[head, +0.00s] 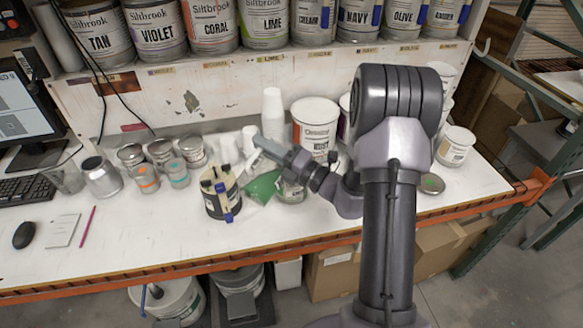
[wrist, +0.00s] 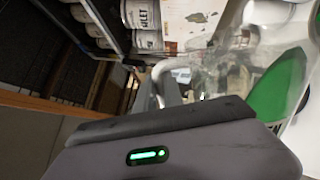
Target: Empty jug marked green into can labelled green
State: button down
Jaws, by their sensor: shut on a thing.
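My gripper (head: 268,148) reaches in from the right over the bench and is shut on a clear jug. In the wrist view the clear jug (wrist: 232,55) fills the right side, with bright green liquid (wrist: 275,88) in it. In the head view the green liquid (head: 262,187) shows just below my gripper as a slanted patch; the jug's clear walls are hard to make out. A small can (head: 291,191) with some green on it stands just right of the green patch, partly behind my arm. I cannot read its label, nor tell whether liquid is flowing.
A dark pot (head: 221,193) with cream and blue items stands close left of the green patch. Several small cans and cups (head: 147,178) stand further left. White cups (head: 272,112) and a large white tub (head: 315,127) stand behind. The front bench strip (head: 150,235) is clear.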

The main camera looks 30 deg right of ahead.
jog(key=shift+w+d+r+m+t+h+p, duration=0.1)
jog(key=shift+w+d+r+m+p, duration=0.25)
jog(key=shift+d+p, duration=0.3)
jog(key=shift+w+d+r+m+t+h+p, duration=0.1)
jog(key=shift+w+d+m+p, duration=0.1)
jog(key=shift+d+m+p, duration=0.5)
jog(key=shift+w+d+r+m+t+h+p, duration=0.15)
jog(key=shift+w+d+r+p, duration=0.15)
jog(key=shift+p, duration=0.6)
dwell(2.5)
